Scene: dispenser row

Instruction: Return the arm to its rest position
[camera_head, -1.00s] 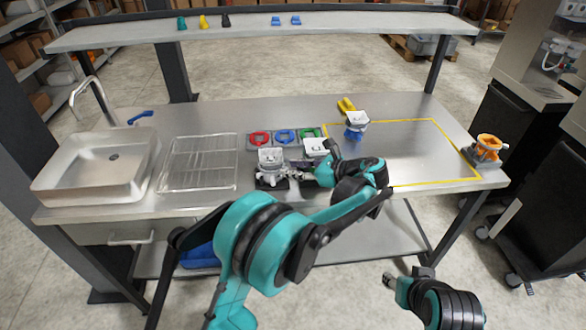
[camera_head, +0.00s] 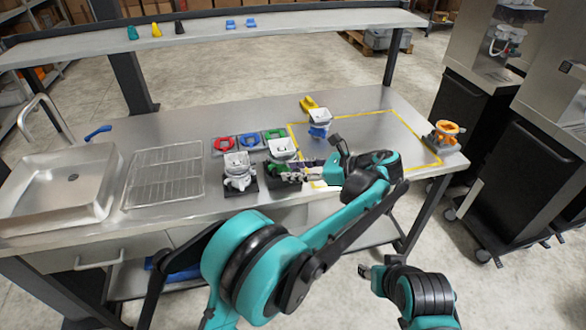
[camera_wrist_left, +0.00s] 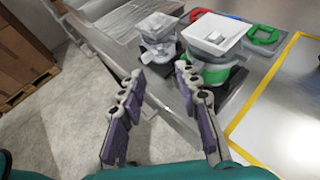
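My left gripper (camera_head: 296,172) is over the front part of the steel table (camera_head: 228,111), to the right of a white-and-grey dispenser part on a dark stand (camera_head: 239,172). In the left wrist view its purple-padded fingers (camera_wrist_left: 158,78) are spread, with nothing between them. Beyond them are the white-topped grey unit (camera_wrist_left: 157,38) and a white-topped green unit (camera_wrist_left: 212,48), both apart from the fingers as far as I can see. My right gripper (camera_head: 365,271) is low at the bottom right, in front of the table; its fingers are too small to read.
A white-and-blue unit (camera_head: 319,123) stands by the yellow-taped area (camera_head: 403,120), and an orange one (camera_head: 445,133) at the right edge. Red, blue and green rings (camera_head: 250,142) lie behind the units. A wire rack (camera_head: 164,178) and sink (camera_head: 62,192) are left. Floor in front is open.

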